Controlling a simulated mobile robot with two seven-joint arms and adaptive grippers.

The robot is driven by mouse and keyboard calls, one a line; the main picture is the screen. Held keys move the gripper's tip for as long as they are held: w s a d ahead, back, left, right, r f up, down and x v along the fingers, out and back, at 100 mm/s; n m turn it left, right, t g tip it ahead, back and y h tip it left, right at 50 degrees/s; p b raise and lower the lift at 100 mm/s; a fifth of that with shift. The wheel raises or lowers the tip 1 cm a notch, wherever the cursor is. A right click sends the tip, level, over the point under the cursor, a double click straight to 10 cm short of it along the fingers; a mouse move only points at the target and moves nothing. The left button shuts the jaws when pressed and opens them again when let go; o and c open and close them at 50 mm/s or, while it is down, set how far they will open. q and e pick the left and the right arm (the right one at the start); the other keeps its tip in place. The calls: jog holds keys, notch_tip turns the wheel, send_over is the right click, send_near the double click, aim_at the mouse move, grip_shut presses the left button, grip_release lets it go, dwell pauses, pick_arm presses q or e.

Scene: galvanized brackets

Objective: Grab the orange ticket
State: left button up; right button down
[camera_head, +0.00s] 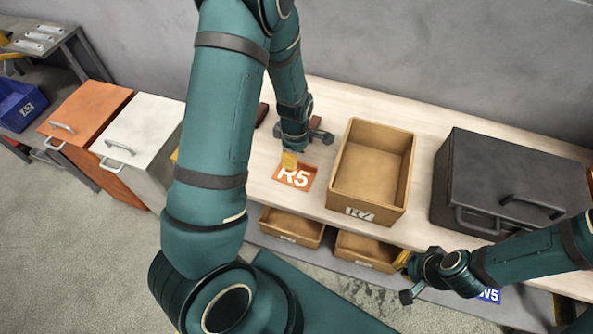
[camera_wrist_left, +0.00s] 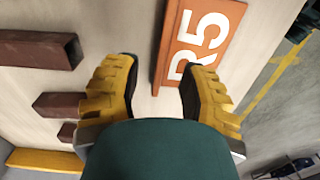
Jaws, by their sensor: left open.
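The orange ticket (camera_head: 295,178), marked R5 in white, lies on the wooden bench near its front edge, left of a cardboard-coloured bin. It also shows at the top of the left wrist view (camera_wrist_left: 205,32). My left gripper (camera_head: 291,158) is over the bench at the ticket's back edge. Its yellow fingers (camera_wrist_left: 160,78) are apart with nothing held between them; the right finger in the wrist view overlaps the ticket's lower end. My right gripper (camera_head: 404,277) is in front of the bench at lower right, away from the ticket; its opening is unclear.
The tan bin R7 (camera_head: 345,213) stands right of the ticket, and a dark lidded box (camera_head: 480,190) further right. Brown tube-like pieces (camera_wrist_left: 40,50) lie left of the left gripper in the wrist view. Smaller bins (camera_head: 292,229) sit below the bench top.

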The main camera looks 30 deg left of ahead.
pick_arm(q)
notch_tip(320, 180, down, 2)
jog(key=shift+f, duration=0.2)
jog(key=shift+r, duration=0.1)
jog(key=shift+c, duration=0.4)
grip_shut()
jog(key=shift+r, duration=0.1)
